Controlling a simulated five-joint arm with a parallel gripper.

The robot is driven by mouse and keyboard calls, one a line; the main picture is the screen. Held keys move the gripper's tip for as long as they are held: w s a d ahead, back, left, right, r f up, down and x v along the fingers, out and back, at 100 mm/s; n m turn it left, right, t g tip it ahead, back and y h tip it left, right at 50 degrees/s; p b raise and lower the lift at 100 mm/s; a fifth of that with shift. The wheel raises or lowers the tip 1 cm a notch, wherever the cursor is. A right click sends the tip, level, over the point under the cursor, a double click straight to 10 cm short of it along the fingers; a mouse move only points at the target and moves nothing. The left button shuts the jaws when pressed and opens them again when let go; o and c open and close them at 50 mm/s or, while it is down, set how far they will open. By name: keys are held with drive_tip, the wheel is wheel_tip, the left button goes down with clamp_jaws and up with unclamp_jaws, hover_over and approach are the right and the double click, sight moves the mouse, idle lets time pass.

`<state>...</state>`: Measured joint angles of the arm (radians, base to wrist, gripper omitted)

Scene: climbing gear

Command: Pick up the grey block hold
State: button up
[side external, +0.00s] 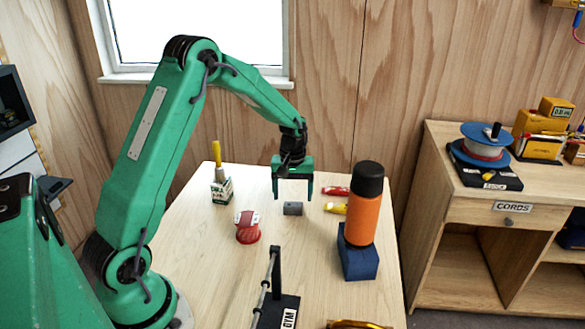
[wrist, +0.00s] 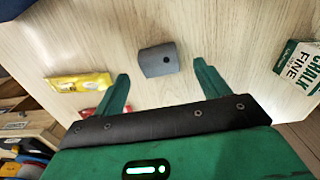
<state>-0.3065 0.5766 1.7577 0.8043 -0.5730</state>
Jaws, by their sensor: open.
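The grey block hold (side external: 293,208) is a small block lying on the light wooden table. My gripper (side external: 294,197) is green, points down and is open and empty.
An orange bottle (side external: 364,215) stands on a blue block (side external: 357,258) to the right. A yellow packet (side external: 335,208) and a red one (side external: 335,190) lie close by. A red-and-white roll (side external: 247,227) and chalk box (side external: 222,190) are left; a black GYM stand (side external: 277,275) is in front.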

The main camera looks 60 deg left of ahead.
sight(293, 203)
drive_tip(key=shift+w+f, duration=0.1)
drive_tip(key=shift+f, duration=1.85)
drive_tip(key=shift+c, duration=0.4)
drive_tip(key=c, duration=1)
